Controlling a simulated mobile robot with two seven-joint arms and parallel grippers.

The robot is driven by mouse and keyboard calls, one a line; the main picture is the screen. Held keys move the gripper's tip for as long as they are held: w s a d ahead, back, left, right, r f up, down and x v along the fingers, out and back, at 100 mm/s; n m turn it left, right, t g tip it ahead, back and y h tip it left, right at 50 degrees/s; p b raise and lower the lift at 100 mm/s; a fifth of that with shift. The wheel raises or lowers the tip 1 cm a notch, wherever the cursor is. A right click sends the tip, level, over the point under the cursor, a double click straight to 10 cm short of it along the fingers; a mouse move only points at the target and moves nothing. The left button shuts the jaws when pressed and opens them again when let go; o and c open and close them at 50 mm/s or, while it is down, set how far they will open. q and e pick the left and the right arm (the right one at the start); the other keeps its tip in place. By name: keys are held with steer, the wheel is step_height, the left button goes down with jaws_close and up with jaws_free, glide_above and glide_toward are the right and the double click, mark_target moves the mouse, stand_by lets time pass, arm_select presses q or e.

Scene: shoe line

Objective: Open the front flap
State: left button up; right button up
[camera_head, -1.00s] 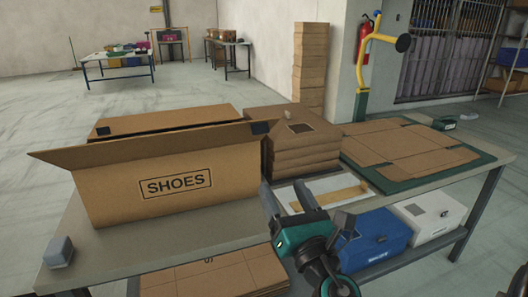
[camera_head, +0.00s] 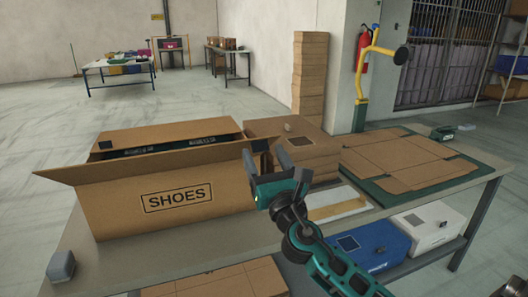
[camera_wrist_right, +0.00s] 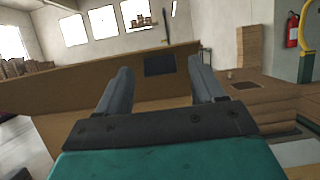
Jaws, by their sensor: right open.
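A brown cardboard box marked SHOES (camera_head: 170,203) stands on the table in the head view. Its front flap (camera_head: 120,171) tilts outward toward me along the front top edge, and a dark gap shows behind it. The flap also shows in the right wrist view (camera_wrist_right: 110,80), with a dark patch on it between my fingers. My right gripper (camera_head: 259,164) is open at the box's right end, close to the flap's right end. I cannot tell whether it touches the flap. My left gripper is not in view.
Flat stacked cartons (camera_head: 312,160) stand right of the box, behind my right gripper. A cardboard blank (camera_head: 410,158) lies on a green mat further right. A small grey block (camera_head: 61,266) sits at the table's front left. Blue (camera_head: 365,246) and white (camera_head: 425,226) boxes stand below.

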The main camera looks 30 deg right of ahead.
steer(key=shift+w+d+r, duration=0.1)
steer(key=shift+w+r, duration=0.1)
steer(key=shift+w, duration=0.25)
jaws_close()
stand_by(0.4)
